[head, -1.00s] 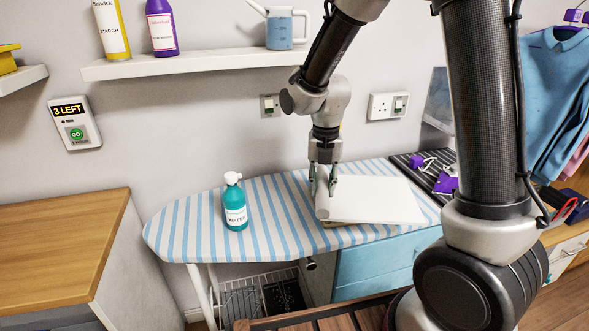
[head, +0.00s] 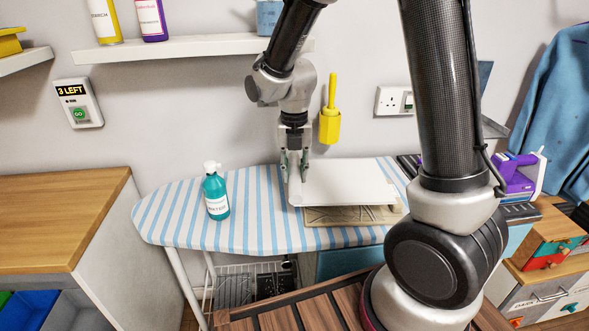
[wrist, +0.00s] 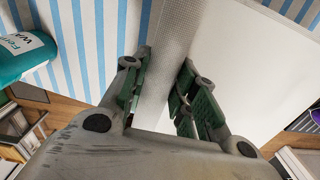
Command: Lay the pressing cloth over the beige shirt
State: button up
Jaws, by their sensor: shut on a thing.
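The white pressing cloth (head: 345,182) is a flat sheet above the ironing board, with a raised edge at its left. My gripper (head: 293,172) is shut on that left edge; in the wrist view my green-padded fingers (wrist: 164,88) pinch a pale ridge of the cloth (wrist: 240,70). The beige shirt (head: 345,217) lies flat on the board, partly under the cloth, with its front strip showing. Most of the shirt is hidden by the cloth, and I cannot tell whether the two touch.
A teal spray bottle (head: 216,194) stands on the striped ironing board (head: 250,225), left of my gripper. A purple iron (head: 515,178) is at the right. A yellow holder (head: 330,125) is on the wall behind.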

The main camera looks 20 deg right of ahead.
jog(key=shift+f, duration=3.25)
jog(key=o, duration=1.1)
jog(key=shift+r, duration=0.1)
